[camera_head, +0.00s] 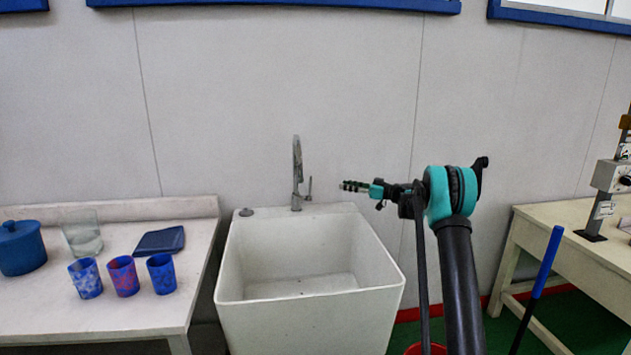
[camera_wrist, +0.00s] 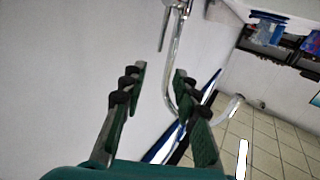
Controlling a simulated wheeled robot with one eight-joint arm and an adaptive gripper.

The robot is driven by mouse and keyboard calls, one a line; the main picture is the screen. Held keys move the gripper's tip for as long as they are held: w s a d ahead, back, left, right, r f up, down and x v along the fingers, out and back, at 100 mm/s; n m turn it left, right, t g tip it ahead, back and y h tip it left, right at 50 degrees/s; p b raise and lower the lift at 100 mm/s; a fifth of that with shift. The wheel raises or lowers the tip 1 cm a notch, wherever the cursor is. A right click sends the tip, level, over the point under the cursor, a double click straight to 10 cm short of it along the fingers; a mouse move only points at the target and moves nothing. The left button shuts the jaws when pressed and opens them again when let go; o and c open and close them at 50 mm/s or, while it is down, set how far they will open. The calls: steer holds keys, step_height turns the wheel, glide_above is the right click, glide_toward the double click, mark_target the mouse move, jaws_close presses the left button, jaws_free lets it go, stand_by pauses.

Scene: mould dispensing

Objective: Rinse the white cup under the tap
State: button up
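The chrome tap (camera_head: 297,175) stands at the back rim of the white sink (camera_head: 374,290), with a small lever on its right side. My gripper (camera_head: 350,186) is to the right of the tap, above the sink's back right corner, pointing left toward the tap. In the wrist view my gripper (camera_wrist: 155,78) has its two fingers apart with nothing between them; the tap's curved pipe (camera_wrist: 174,55) shows beyond them. No plain white cup is visible. A blue cup with a pale pattern (camera_head: 86,279) stands on the left table.
The left table (camera_head: 90,319) also holds a red-and-blue cup (camera_head: 124,277), a blue cup (camera_head: 161,274), a clear glass container (camera_head: 83,236), a blue pot (camera_head: 20,248) and a dark blue flat item (camera_head: 160,241). A blue-handled stick (camera_head: 548,262) leans near the right table (camera_head: 570,248). The sink basin looks empty.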

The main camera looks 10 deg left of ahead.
steer(key=x, duration=1.7)
steer(key=shift+s, duration=0.1)
steer(key=shift+c, duration=0.6)
jaws_close()
